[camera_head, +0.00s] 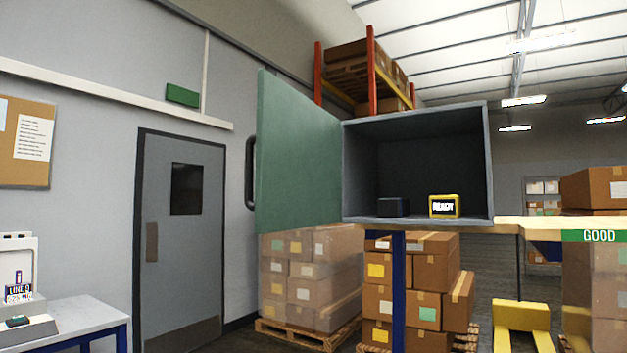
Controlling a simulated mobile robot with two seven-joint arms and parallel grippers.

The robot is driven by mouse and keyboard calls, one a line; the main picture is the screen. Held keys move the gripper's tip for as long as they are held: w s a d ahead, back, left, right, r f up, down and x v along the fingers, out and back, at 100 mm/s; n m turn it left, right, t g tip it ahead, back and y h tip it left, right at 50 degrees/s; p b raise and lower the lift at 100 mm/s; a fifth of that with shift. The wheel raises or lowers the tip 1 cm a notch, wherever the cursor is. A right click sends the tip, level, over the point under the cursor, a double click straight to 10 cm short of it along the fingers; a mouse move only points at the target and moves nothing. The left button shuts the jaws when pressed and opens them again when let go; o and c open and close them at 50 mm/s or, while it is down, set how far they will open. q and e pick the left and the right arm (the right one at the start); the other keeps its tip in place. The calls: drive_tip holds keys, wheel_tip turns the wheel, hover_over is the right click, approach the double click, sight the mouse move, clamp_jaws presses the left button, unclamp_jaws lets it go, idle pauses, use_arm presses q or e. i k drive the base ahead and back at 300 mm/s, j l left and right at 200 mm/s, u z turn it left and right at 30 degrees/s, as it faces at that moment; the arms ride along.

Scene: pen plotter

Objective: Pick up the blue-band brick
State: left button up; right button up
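An open grey cabinet (491,165) stands on a wooden bench top, its green door (297,155) swung out to the left. Inside on its floor is a small dark block (392,207), possibly with a bluish tint; I cannot make out a blue band on it. To its right, apart from it, sits a yellow-framed block with a "READY" label (443,206). I cannot tell for certain which thing is the blue-band brick. Neither of my grippers shows in the head view.
The bench top (540,226) runs right from the cabinet, with a green "GOOD" sign (598,236) at its edge and boxes beyond. A blue post (398,290) stands below. Stacked cartons (436,275) fill the floor behind. A side table (85,318) with a device is at left.

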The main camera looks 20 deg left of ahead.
sight(387, 206)
drive_tip(key=i+j+z, duration=0.1)
drive_tip(key=j, duration=0.25)
drive_tip(key=i+j, duration=0.2)
drive_tip(key=i+j+z, duration=0.15)
drive_tip(key=j, duration=0.3)
drive_tip(key=i+j+z, duration=0.1)
drive_tip(key=j, duration=0.25)
drive_tip(key=i+j+z, duration=0.1)
drive_tip(key=j, duration=0.25)
